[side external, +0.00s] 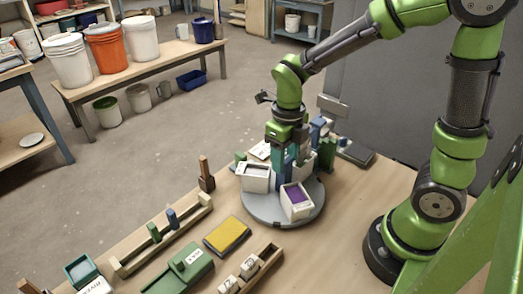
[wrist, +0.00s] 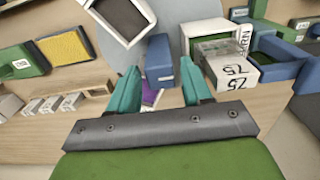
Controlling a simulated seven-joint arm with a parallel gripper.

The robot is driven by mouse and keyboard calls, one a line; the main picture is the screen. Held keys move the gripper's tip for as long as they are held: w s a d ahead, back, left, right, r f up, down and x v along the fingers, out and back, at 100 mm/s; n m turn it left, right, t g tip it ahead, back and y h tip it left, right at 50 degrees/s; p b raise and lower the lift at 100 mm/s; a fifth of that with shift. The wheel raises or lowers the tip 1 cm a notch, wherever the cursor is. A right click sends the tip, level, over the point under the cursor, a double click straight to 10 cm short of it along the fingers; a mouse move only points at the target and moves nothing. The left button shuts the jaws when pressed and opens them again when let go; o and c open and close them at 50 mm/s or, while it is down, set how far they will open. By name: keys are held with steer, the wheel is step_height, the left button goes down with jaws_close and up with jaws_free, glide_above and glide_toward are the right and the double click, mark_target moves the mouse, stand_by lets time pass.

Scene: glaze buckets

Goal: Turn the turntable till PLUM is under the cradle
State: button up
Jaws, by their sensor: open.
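The grey round turntable (side external: 262,214) stands on the bench and carries several buckets. One white bucket with purple contents (side external: 296,195) is at its front right. Another white bucket (side external: 256,180) with pale contents is at its left. I cannot read the name PLUM on any bucket. My gripper (side external: 282,172) points down over the turntable, behind these buckets. In the wrist view its teal fingers (wrist: 157,78) are open, with a blue upright block (wrist: 159,62) between and just beyond them. A bit of purple (wrist: 150,97) shows near the left finger. I cannot make out the cradle.
A yellow pad (side external: 227,234), a green box (side external: 186,267) and a wooden rack with pegs (side external: 163,235) lie to the left of the turntable. Bare bench lies right of the turntable.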

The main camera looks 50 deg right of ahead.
jaws_close()
steer(key=n, duration=0.4)
steer(key=shift+n, duration=0.4)
steer(key=n, duration=0.3)
steer(key=shift+n, duration=0.6)
steer(key=n, duration=0.4)
steer(key=shift+n, duration=1.5)
